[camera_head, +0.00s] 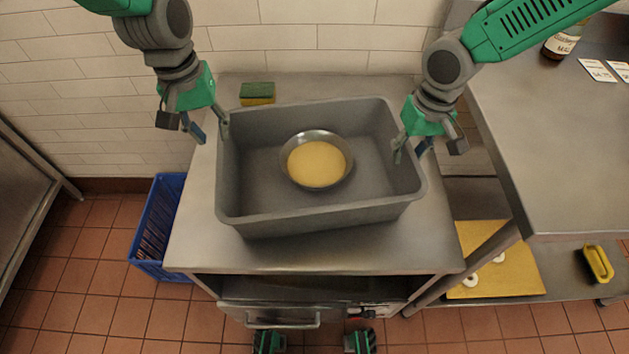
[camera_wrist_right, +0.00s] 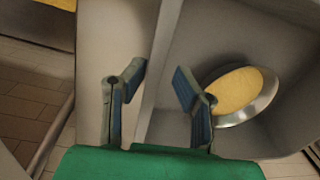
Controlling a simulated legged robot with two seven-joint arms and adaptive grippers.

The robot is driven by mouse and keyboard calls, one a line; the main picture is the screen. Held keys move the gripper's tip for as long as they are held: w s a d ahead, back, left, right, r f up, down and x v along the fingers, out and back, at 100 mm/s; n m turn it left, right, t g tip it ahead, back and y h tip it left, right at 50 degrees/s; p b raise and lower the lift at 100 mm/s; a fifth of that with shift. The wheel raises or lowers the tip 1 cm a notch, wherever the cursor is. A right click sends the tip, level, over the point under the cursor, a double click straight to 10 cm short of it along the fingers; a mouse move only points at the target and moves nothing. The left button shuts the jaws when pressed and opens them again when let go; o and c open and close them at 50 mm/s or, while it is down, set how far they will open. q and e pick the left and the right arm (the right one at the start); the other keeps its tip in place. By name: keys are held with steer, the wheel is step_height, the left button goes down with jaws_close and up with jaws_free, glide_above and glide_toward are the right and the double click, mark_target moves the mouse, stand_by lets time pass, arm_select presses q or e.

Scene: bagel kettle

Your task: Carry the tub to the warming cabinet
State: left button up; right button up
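The grey tub (camera_head: 318,215) sits on a steel-topped counter, with a metal bowl (camera_head: 317,159) of yellow contents inside. My left gripper (camera_head: 211,132) is open at the tub's left rim near the back corner, one finger outside and the other over or just inside the rim. My right gripper (camera_head: 411,151) is open at the right rim. In the right wrist view its fingers (camera_wrist_right: 156,85) stand apart on either side of the tub wall (camera_wrist_right: 157,75). A steel unit with a handled front (camera_head: 283,318) is below the counter; I cannot tell whether it is the warming cabinet.
A green and yellow sponge (camera_head: 257,94) lies behind the tub. A blue crate (camera_head: 158,226) stands on the floor at left. A steel table (camera_head: 560,140) is at right, with a bottle (camera_head: 566,40), cards and a lower shelf holding a yellow board (camera_head: 500,272). Tiled floor is free at front left.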

steer(key=r, duration=0.7)
steer(key=shift+d+r, duration=0.35)
steer(key=shift+r, duration=0.05)
